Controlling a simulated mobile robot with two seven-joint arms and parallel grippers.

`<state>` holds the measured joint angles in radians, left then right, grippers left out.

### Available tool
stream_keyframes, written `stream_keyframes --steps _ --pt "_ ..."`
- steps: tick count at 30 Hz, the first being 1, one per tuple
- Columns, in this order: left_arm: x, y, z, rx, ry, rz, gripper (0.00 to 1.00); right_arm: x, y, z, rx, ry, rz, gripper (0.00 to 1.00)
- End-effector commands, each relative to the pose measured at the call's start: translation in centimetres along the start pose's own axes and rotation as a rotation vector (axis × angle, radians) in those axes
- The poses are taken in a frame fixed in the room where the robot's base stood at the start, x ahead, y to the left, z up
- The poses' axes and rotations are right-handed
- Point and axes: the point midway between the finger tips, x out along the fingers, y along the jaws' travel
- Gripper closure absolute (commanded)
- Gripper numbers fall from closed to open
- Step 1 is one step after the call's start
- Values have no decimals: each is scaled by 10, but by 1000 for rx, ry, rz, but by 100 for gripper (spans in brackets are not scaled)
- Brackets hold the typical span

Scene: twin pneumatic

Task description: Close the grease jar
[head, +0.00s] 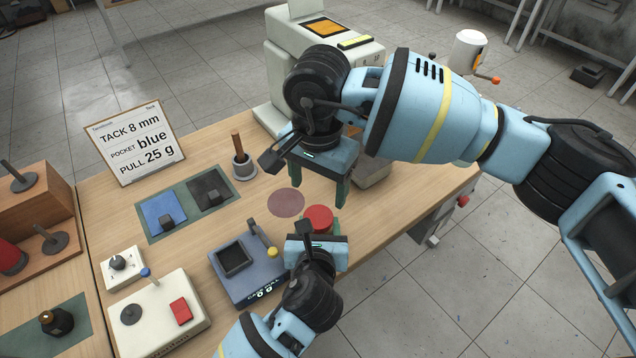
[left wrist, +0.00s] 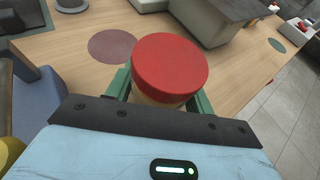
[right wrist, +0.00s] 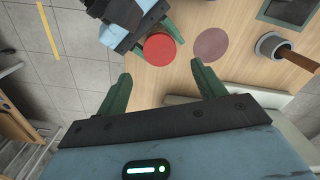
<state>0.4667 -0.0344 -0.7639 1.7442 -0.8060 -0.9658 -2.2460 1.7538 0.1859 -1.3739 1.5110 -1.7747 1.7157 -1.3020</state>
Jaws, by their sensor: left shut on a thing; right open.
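The grease jar has a red lid (head: 319,217) on top and a pale body (left wrist: 150,98), mostly hidden by my gripper in the left wrist view. The lid (left wrist: 170,66) sits over the body; how tightly it is seated I cannot tell. My left gripper (head: 318,236) is shut around the jar body, below the lid. My right gripper (head: 320,190) is open and empty, pointing down above and slightly behind the jar. In the right wrist view the lid (right wrist: 159,48) shows beyond the open fingers, apart from them.
A round mauve mark (head: 286,202) lies on the bare wooden table left of the jar. A blue-grey scale (head: 258,283) stands close to the left gripper. A pot with a wooden handle (head: 243,166) and a cream machine (head: 285,55) stand behind. The table's right edge is near.

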Motion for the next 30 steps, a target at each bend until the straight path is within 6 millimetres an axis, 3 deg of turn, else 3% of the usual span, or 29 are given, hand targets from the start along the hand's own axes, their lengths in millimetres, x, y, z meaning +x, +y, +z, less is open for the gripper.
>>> stream_keyframes --steps 5,18,30 --pt "0 0 1 -1 -2 -1 100 11 0 0 1 -1 2 31" --pt "0 0 1 -1 -3 0 100 69 0 0 2 -1 1 31" --pt "0 0 1 -1 -3 -1 100 80 0 0 1 0 0 31"
